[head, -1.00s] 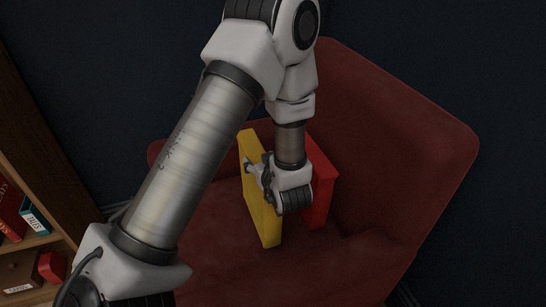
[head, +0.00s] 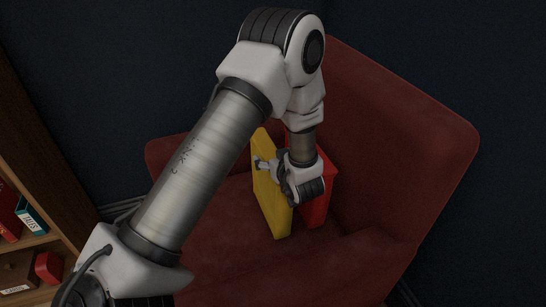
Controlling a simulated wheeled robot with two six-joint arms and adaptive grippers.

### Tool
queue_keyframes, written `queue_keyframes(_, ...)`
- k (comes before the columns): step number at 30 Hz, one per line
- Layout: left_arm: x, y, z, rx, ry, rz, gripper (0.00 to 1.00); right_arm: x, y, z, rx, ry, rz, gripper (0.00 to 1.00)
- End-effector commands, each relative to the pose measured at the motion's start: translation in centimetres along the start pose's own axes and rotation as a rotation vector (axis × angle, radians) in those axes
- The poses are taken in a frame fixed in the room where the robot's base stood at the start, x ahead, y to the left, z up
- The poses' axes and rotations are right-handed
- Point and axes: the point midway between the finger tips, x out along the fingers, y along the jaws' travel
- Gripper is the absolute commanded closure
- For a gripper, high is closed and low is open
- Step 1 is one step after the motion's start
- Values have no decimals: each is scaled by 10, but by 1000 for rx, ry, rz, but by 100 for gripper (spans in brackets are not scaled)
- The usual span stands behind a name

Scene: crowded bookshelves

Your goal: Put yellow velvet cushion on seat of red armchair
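The yellow cushion (head: 268,198) is a flat slab standing on edge above or on the seat of the red armchair (head: 225,215); I cannot tell whether its lower edge touches the seat. My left gripper (head: 265,166) is at the cushion's upper part, with a finger showing against its left face. It appears shut on the cushion; the other finger is hidden. My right gripper is not in view.
A bright red block-like object (head: 322,197) stands on the chair just right of the cushion, partly behind my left wrist. A wooden bookshelf (head: 40,130) with books is at the left. The seat's front left is clear.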

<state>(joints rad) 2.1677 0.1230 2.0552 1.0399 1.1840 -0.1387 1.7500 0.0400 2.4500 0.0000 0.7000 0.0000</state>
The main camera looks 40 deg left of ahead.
Motion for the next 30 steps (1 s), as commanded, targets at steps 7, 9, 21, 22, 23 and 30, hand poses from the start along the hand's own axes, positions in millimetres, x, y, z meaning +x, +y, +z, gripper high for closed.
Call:
queue_keyframes(7,-1,0,-2,-1,0,0,15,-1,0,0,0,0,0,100)
queue_keyframes(9,-5,0,-3,1,1,2,15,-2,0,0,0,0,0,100)
queue_keyframes(21,-97,1,-5,4,6,4,15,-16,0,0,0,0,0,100)
queue_keyframes(22,-102,1,-5,4,5,5,15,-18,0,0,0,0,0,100)
queue_keyframes(23,-106,1,-5,3,4,4,15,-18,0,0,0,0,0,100)
queue_keyframes(30,-122,0,-2,-1,0,0,15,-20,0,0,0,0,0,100)
